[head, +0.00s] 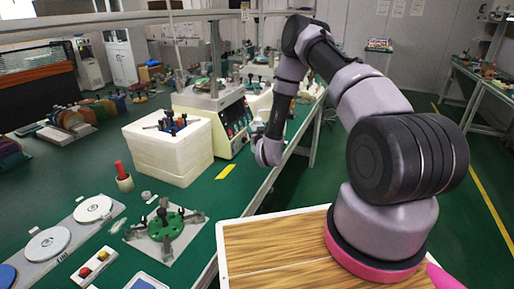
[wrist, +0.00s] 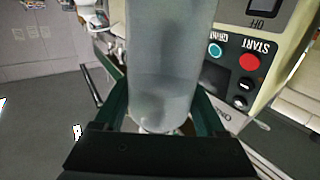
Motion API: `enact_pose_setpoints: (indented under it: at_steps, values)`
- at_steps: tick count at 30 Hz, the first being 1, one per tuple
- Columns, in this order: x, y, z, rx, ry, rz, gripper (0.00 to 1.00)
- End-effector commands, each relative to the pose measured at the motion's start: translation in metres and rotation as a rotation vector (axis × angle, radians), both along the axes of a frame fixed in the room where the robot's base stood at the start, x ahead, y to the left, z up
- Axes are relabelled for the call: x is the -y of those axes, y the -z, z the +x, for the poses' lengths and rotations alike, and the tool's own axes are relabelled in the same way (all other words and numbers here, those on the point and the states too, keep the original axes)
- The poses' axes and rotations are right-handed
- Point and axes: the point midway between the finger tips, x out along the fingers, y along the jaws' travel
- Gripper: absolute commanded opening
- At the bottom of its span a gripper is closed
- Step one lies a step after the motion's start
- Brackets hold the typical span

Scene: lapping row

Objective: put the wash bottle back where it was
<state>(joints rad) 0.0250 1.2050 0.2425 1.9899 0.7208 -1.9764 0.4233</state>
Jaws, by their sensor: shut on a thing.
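The wash bottle (wrist: 170,62) is a clear, whitish cylinder that fills the middle of the wrist view. My gripper (wrist: 160,112) is shut on it, with a dark green finger on each side. The bottle's far end runs out of the picture, so its top or nozzle cannot be seen. In the head view my arm reaches to the table's edge beside a cream machine (head: 228,122), and its wrist hides most of the gripper. I cannot make out the bottle clearly there.
The machine's panel with a red START button (wrist: 249,62) is close to the right of the bottle. A white box of tools (head: 165,155), a red-topped bottle (head: 123,177) and a green three-armed fixture (head: 165,222) stand on the green table.

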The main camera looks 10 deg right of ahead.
Motion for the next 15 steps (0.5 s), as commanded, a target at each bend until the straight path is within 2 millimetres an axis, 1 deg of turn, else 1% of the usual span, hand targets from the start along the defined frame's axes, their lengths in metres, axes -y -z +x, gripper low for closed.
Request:
enact_pose_setpoints:
  at_steps: [1,2,8,13,15]
  values:
    - [0.000,0.008,0.000,0.001,0.000,-0.001,0.00]
    - [0.000,0.012,0.000,0.001,-0.001,-0.001,0.00]
    - [0.000,0.026,0.000,0.001,-0.001,0.000,0.00]
    - [0.000,0.052,0.000,0.000,-0.001,0.000,0.00]
    - [0.000,0.058,0.000,0.002,-0.001,0.000,0.00]
